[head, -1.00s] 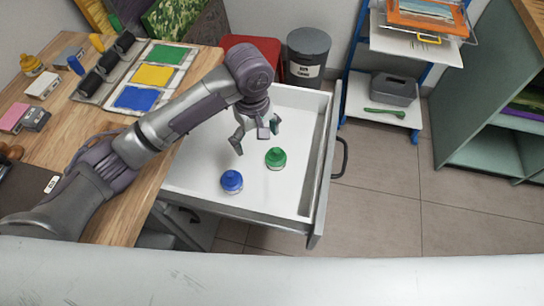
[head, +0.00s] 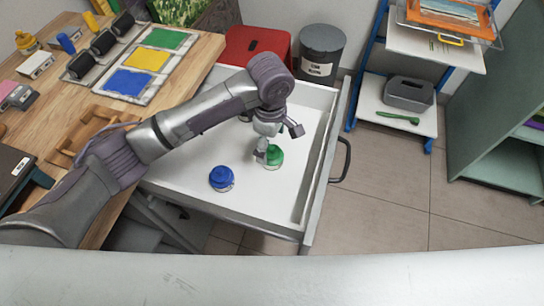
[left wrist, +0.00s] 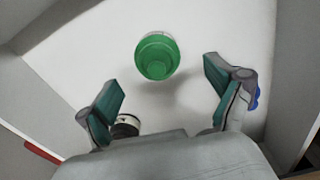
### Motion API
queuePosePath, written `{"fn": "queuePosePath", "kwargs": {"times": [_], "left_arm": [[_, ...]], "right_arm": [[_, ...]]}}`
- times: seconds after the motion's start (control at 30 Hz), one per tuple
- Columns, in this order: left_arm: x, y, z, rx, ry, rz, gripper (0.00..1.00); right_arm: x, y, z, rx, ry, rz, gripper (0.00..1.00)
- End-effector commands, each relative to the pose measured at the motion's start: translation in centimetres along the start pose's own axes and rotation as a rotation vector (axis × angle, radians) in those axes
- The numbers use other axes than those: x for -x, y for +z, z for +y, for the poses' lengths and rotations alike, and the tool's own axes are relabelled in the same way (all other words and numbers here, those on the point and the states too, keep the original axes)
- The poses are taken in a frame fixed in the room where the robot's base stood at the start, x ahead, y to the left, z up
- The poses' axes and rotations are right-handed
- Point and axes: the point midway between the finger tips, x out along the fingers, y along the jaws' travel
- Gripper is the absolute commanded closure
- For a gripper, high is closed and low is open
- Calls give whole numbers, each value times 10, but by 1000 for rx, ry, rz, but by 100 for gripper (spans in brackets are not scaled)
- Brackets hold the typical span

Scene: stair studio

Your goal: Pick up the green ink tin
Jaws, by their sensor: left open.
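The green ink tin (head: 274,158) stands in the open white drawer (head: 200,158). In the left wrist view the green tin (left wrist: 157,57) shows from above, ahead of and between the two spread fingers. My left gripper (head: 279,144) is open and empty, over and beside the green tin in the head view. One finger partly covers the tin there. In the left wrist view the gripper (left wrist: 164,97) shows a clear gap to the tin. My right gripper is not in view.
A blue tin (head: 222,179) stands left of the green one; part of it shows behind a finger in the left wrist view (left wrist: 256,98). A black and white tin (left wrist: 126,126) is partly hidden by the other finger. Drawer walls (head: 316,170) surround them.

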Motion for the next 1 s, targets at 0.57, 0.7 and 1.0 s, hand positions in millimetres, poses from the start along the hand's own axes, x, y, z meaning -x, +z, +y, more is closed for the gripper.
{"fn": "queuePosePath", "kwargs": {"times": [0.57, 0.7, 1.0], "left_arm": [[-50, 1, 3, 0, 0, 1, 8], [-50, 1, 3, 0, 0, 1, 21], [-49, 1, 3, 0, 0, 1, 71]], "right_arm": [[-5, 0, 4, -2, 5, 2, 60], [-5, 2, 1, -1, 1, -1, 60], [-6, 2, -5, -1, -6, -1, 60]]}}
